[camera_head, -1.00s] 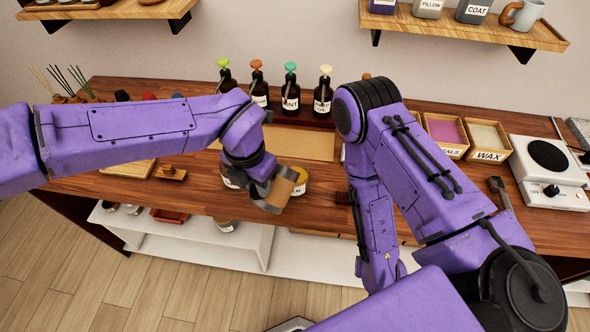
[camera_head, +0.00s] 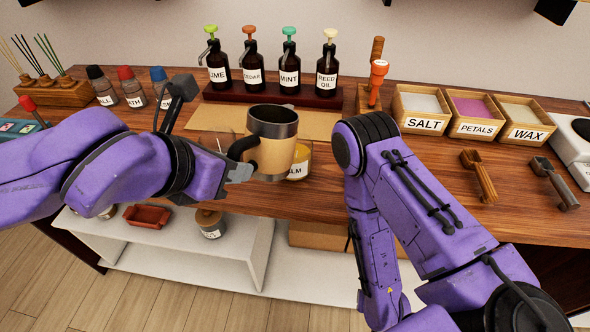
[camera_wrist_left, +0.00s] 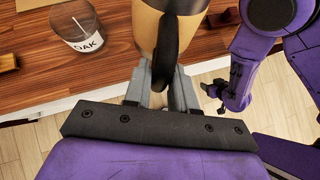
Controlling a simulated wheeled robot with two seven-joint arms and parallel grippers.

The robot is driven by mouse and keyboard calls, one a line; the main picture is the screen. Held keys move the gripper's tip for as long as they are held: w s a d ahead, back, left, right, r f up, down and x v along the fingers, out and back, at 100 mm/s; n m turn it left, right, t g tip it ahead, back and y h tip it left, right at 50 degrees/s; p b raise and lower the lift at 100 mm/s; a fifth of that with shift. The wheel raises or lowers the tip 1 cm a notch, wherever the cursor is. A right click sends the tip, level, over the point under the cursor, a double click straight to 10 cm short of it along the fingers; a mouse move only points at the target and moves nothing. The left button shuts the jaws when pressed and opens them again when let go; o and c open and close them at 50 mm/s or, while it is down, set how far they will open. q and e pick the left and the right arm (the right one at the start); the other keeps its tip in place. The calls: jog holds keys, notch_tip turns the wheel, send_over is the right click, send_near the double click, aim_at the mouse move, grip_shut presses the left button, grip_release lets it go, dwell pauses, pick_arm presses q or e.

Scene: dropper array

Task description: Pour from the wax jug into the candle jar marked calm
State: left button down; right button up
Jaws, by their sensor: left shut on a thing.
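The wax jug (camera_head: 276,152) is a tan, steel-rimmed jug with a black handle. It stands nearly upright above the front of the table. My left gripper (camera_head: 238,173) is shut on its handle; the left wrist view shows the fingers (camera_wrist_left: 160,88) around the black handle (camera_wrist_left: 168,45). The candle jar marked calm (camera_head: 299,170) stands just right of and behind the jug, with yellow contents; its label shows only "ALM", the rest hidden by the jug. My right gripper (camera_wrist_left: 218,92) shows small in the left wrist view; its jaw opening is unclear.
A clear jar labelled OAK (camera_wrist_left: 83,38) stands left of the jug in the left wrist view. Pump bottles on a dark rack (camera_head: 270,97) stand behind. Salt, petals and wax boxes (camera_head: 470,132) are at right. My right arm rises close beside the calm jar.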

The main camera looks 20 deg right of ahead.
aim_at(232, 147)
pick_arm(q)
jog(key=shift+w+r+t+h, duration=0.2)
jog(key=shift+r+t+h, duration=0.1)
jog(key=shift+r+h, duration=0.1)
jog(key=shift+d+r+p, duration=0.15)
jog(key=shift+r+p, duration=0.1)
jog(key=shift+p, duration=0.3)
notch_tip(232, 147, up, 3)
jog(key=p, duration=0.3)
jog(key=shift+f, duration=0.25)
pick_arm(e)
jog(key=shift+r, duration=0.9)
